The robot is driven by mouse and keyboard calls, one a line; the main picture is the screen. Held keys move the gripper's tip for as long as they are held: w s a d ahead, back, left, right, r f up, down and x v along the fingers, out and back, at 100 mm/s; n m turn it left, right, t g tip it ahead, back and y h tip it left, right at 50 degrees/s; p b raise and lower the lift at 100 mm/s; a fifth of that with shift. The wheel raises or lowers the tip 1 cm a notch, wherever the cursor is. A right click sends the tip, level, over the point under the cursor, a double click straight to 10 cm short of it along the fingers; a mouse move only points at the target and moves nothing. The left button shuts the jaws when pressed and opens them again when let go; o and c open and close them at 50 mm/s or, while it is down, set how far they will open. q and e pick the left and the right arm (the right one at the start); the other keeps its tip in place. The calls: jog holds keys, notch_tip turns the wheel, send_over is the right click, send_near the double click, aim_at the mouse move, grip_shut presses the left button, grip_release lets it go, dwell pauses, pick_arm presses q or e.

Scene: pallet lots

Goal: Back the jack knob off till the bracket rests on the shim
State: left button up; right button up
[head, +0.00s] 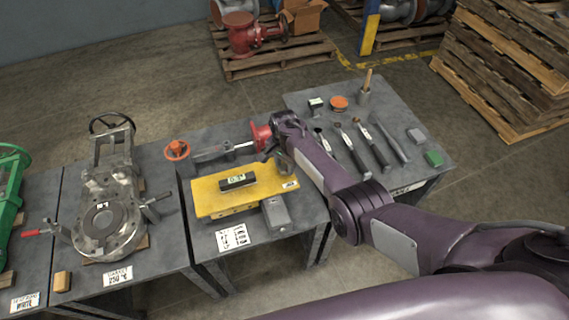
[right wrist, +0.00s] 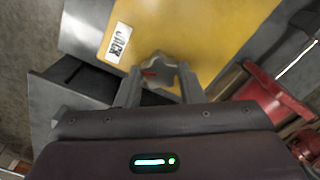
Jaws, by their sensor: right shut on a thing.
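The yellow bracket (head: 215,199) lies on the middle table, with a dark block showing a small green window (head: 238,181) on top. Its plate also shows in the right wrist view (right wrist: 215,35), with a label reading "JACK" (right wrist: 118,40). The grey lobed jack knob (right wrist: 156,68), with a red mark, sits at the plate's edge between the fingers of my right gripper (right wrist: 158,82). In the head view my right gripper (head: 279,160) is at the bracket's right end and covers the knob. It is shut on the knob. I cannot make out the shim. My left gripper is out of view.
Several tools lie on the right table (head: 415,170). A grey valve (head: 100,225) is on the left table.

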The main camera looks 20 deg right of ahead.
jog(key=n, duration=0.5)
jog(key=shift+w+r+n, duration=0.1)
jog(key=shift+r+n, duration=0.05)
jog(key=shift+n, duration=0.15)
jog(key=n, duration=0.5)
jog(key=shift+n, duration=0.3)
jog(key=n, duration=0.5)
jog(key=n+b, duration=0.1)
jog(key=n, duration=0.4)
jog(key=shift+n, duration=0.4)
jog(key=n+b, duration=0.1)
jog(key=n, duration=0.4)
jog(key=n+b, duration=0.2)
jog(key=n, duration=0.2)
jog(key=shift+n, duration=0.4)
jog(key=n+b, duration=0.2)
jog(key=n, duration=0.2)
jog(key=shift+n, duration=0.3)
jog(key=shift+n+b, duration=1.45)
jog(key=shift+n, duration=0.45)
